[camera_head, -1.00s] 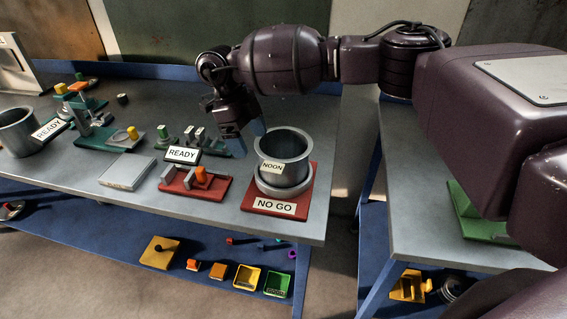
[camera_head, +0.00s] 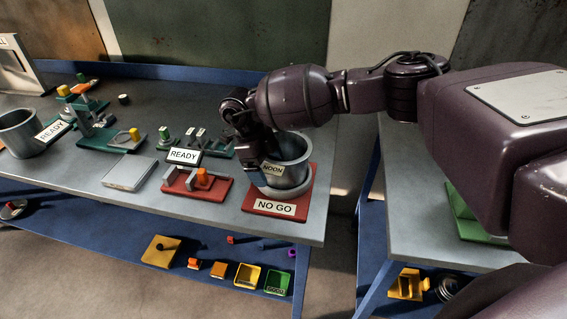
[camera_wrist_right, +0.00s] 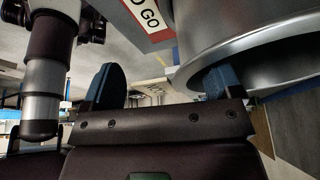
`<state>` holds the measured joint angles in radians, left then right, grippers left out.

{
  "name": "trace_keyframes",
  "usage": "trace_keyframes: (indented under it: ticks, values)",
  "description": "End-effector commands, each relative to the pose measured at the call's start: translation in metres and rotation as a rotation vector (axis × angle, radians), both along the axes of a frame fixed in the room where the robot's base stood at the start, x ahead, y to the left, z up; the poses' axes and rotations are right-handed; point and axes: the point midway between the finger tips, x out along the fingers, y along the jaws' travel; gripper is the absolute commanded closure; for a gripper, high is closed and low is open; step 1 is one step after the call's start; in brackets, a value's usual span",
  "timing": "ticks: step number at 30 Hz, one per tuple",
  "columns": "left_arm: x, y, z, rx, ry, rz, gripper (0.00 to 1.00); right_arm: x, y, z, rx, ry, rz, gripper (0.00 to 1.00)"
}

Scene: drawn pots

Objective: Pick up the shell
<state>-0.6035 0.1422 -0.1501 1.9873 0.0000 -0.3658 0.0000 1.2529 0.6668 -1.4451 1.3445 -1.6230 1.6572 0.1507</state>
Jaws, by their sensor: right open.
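A grey metal cylinder labelled NOON (camera_head: 290,172), open at the top, stands upright on a red base marked NO GO (camera_head: 275,208); I take it for the shell. My right gripper (camera_head: 250,148) is at the cylinder's left rim, pointing down, and hides part of that rim. In the right wrist view the gripper (camera_wrist_right: 162,80) has its two fingers apart. One finger overlaps the curved metal wall of the cylinder (camera_wrist_right: 250,45); the other is off to its left. I cannot tell whether the wall lies between the fingers or is touched. My left gripper is not in view.
Left of the cylinder are a red fixture (camera_head: 178,186) with an orange part, a READY sign (camera_head: 184,156) and a flat grey box (camera_head: 130,173). Another metal cylinder (camera_head: 18,135) stands at far left. A lower blue shelf holds small coloured boxes (camera_head: 247,276).

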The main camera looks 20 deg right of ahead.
Motion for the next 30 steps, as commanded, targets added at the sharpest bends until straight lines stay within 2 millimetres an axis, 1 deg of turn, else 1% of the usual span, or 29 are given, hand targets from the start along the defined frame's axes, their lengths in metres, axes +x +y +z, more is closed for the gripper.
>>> trace_keyframes:
  ticks: [3,10,11,24,25,26,30]
  values:
    - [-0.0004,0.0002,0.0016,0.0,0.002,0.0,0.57,-0.0035,-0.0038,-0.0109,-0.001,0.0,-0.001,0.16]
    - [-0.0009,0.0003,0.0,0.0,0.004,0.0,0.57,-0.0038,-0.0043,-0.0138,0.0,-0.002,-0.001,0.16]
    - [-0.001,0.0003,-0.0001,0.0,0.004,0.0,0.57,-0.0038,-0.0042,-0.0137,0.0,-0.002,-0.001,0.19]
    - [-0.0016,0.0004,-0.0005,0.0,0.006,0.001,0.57,-0.004,-0.0042,-0.0136,0.0,0.0,-0.001,0.86]
    - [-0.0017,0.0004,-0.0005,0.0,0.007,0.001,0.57,-0.0038,-0.0041,-0.0133,0.0,0.0,-0.001,0.86]
    - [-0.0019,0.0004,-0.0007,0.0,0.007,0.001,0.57,-0.0038,-0.0041,-0.0133,0.0,0.0,-0.001,0.93]
    - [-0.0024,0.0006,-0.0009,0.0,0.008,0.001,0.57,-0.0039,-0.0041,-0.0131,0.0,0.0,-0.001,0.93]
